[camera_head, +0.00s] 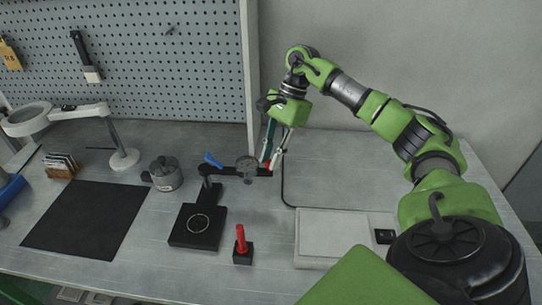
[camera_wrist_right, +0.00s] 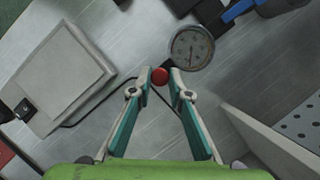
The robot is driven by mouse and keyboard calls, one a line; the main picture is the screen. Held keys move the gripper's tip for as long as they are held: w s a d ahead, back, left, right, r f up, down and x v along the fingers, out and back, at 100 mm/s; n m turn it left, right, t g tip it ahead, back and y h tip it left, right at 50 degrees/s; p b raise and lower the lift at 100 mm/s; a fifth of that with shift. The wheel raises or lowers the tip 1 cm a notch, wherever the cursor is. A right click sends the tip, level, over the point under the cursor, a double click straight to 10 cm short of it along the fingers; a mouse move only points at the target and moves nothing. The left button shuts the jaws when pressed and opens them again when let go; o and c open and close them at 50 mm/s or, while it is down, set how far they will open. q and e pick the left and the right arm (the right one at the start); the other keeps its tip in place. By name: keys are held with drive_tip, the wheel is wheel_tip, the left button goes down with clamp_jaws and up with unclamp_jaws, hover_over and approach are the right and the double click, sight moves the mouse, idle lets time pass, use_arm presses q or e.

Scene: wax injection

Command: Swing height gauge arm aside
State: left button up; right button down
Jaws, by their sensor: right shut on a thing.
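The height gauge stands on the bench in the head view, with a black base (camera_head: 190,239) and a short post with a blue lever (camera_head: 213,160). Its dark arm (camera_head: 228,171) points right, away from over the base, and carries a round dial (camera_head: 247,164). The dial also shows in the right wrist view (camera_wrist_right: 191,48). A red ball knob (camera_wrist_right: 160,76) sits between the fingertips of my right gripper (camera_wrist_right: 161,75), at the arm's end. My right gripper (camera_head: 272,165) points down and is shut on this knob. My left gripper is out of view.
A red-handled tool in a black block (camera_head: 242,254) stands in front of the dial. A pale flat box (camera_head: 325,238) with a cable lies to the right. A metal pot (camera_head: 165,175), dark mat (camera_head: 85,220) and magnifier lamp (camera_head: 60,119) are left. The pegboard (camera_head: 170,60) rises behind.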

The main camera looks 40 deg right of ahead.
drive_tip(key=c, duration=2.2)
unclamp_jaws()
drive_tip(key=v, duration=1.2)
